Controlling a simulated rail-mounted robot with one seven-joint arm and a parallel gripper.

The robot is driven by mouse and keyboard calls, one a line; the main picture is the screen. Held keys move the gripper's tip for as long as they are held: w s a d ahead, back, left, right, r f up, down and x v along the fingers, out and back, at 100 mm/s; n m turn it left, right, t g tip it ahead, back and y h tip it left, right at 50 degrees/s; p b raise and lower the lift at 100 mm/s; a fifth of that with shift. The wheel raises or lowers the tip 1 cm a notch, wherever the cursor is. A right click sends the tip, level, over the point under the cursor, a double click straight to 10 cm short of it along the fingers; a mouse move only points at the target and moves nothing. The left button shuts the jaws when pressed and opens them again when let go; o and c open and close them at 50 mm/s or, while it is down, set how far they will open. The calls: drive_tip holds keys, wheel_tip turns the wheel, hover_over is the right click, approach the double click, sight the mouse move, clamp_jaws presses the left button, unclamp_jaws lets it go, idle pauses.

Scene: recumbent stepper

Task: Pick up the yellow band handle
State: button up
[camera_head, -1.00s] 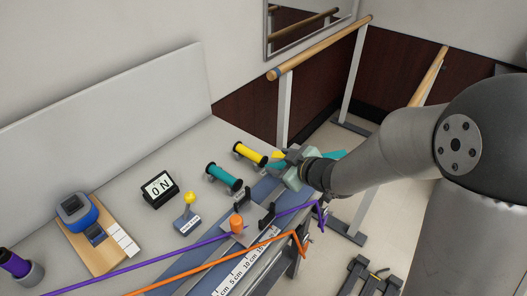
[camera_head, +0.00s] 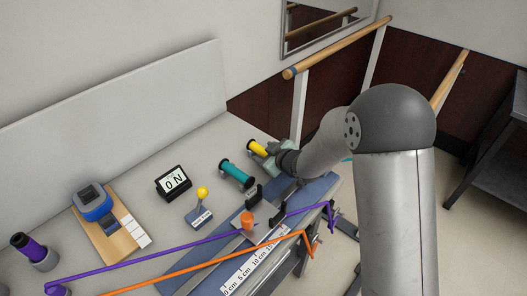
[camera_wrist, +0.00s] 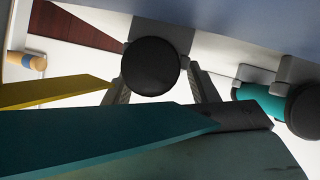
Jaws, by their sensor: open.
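The yellow band handle (camera_head: 257,148) is a yellow grip with black ends, lying on the far end of the table beyond the teal handle (camera_head: 236,173). My gripper (camera_head: 269,153) is at the near right end of the yellow handle. In the wrist view my open fingers (camera_wrist: 160,85) show on either side of a round black end cap (camera_wrist: 150,66), which looks like the yellow handle's end. The yellow grip behind the cap is hidden there. I cannot tell whether the fingers touch it. The teal handle also shows at the right of the wrist view (camera_wrist: 262,100).
A flat teal band (camera_wrist: 100,135) and a yellow band (camera_wrist: 45,92) cross the wrist view close up. Wooden rails (camera_head: 335,46) stand behind.

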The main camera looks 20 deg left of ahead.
drive_tip(key=shift+w+a, duration=0.1)
drive_tip(key=shift+a, duration=0.05)
drive_tip(key=c, duration=1.1)
